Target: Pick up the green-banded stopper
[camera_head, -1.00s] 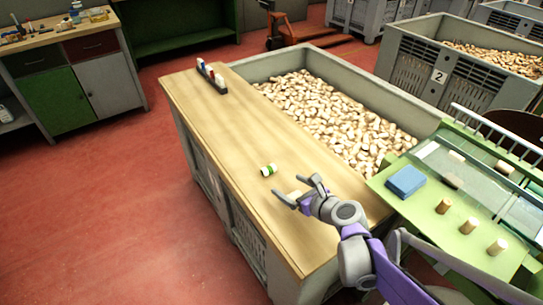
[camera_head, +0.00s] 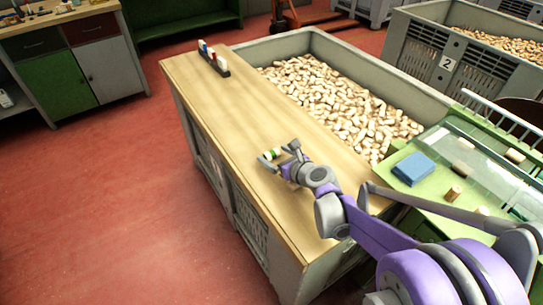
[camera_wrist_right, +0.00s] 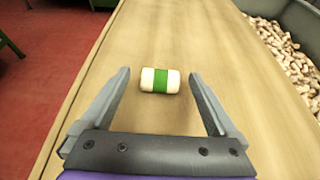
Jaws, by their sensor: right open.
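The green-banded stopper (camera_wrist_right: 160,80) is a short white cylinder with a green band around its middle. It lies on its side on the wooden tabletop (camera_wrist_right: 110,135). In the right wrist view it sits between and slightly beyond the two open fingertips of my right gripper (camera_wrist_right: 159,76), with a gap on each side. In the head view the stopper (camera_head: 272,153) shows small, at the jaws of my right gripper (camera_head: 278,152), partly covered by them. My left gripper does not show.
A dark rack (camera_head: 214,61) with several coloured-topped items stands at the far end of the tabletop. A grey crate of corks (camera_head: 345,110) borders the right side. A green tray with a blue block (camera_head: 413,168) and cork pieces is further right. The tabletop between is clear.

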